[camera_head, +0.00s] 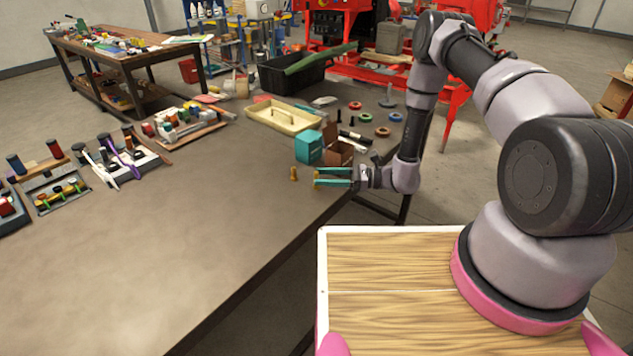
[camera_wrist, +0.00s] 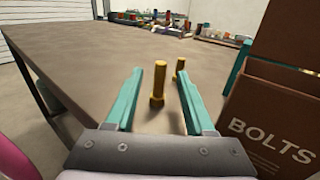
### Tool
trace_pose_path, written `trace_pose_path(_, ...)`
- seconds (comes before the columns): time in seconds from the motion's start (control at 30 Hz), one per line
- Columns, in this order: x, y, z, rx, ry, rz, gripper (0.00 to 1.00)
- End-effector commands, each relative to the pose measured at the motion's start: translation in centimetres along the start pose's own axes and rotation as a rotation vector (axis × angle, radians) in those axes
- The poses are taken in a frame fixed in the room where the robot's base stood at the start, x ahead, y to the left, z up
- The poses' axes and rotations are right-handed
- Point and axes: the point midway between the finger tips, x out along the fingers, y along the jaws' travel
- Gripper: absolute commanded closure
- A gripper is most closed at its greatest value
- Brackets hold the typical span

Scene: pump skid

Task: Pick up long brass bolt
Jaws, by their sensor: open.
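Two brass bolts stand upright on the table. The nearer one (camera_wrist: 158,88) is in line with the gap between my fingers in the wrist view and looks the taller; in the head view it is partly hidden at my fingertips. The other bolt (camera_head: 294,174) stands farther out, and in the wrist view it (camera_wrist: 179,66) shows close to the right fingertip. I cannot tell surely from size which is the longer. My gripper (camera_head: 317,177) is open, with teal fingers reaching low over the table, and it also shows in the wrist view (camera_wrist: 160,74). Nothing is gripped.
A brown box marked BOLTS (camera_wrist: 275,115) stands close on the right in the wrist view, with a teal box (camera_head: 309,147) beside it. A cream tray (camera_head: 284,117) and several coloured rings lie farther back. The table (camera_head: 190,215) is bare left of the bolts.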

Motion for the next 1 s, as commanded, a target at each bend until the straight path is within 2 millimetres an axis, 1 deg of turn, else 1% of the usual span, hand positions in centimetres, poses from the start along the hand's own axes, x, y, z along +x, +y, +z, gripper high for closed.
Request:
trace_pose_path(0.13, 1.3, 0.0, 0.0, -0.001, 0.0, 0.003, 0.46)
trace_pose_path(0.3, 4.0, 0.1, 0.0, -0.002, 0.001, 0.004, 0.46)
trace_pose_path(0.4, 5.1, 0.0, 0.0, -0.002, 0.001, 0.002, 0.46)
trace_pose_path(0.5, 5.6, 0.0, 0.0, -0.001, 0.001, 0.001, 0.46)
trace_pose_path(0.7, 5.6, 0.0, 0.0, -0.001, 0.001, 0.0, 0.46)
trace_pose_path(0.73, 5.6, 0.0, 0.0, -0.001, 0.001, 0.0, 0.54)
trace_pose_path(0.77, 5.6, 0.0, 0.0, -0.001, 0.001, 0.0, 0.65)
trace_pose_path(0.8, 5.6, 0.0, 0.0, -0.001, 0.001, 0.0, 0.8)
trace_pose_path(0.83, 5.6, 0.0, 0.0, -0.001, 0.001, 0.0, 0.92)
trace_pose_path(0.87, 5.6, 0.0, 0.0, -0.001, 0.001, 0.0, 1.0)
trace_pose_path(1.0, 5.6, 0.0, 0.0, -0.001, 0.0, 0.0, 1.0)
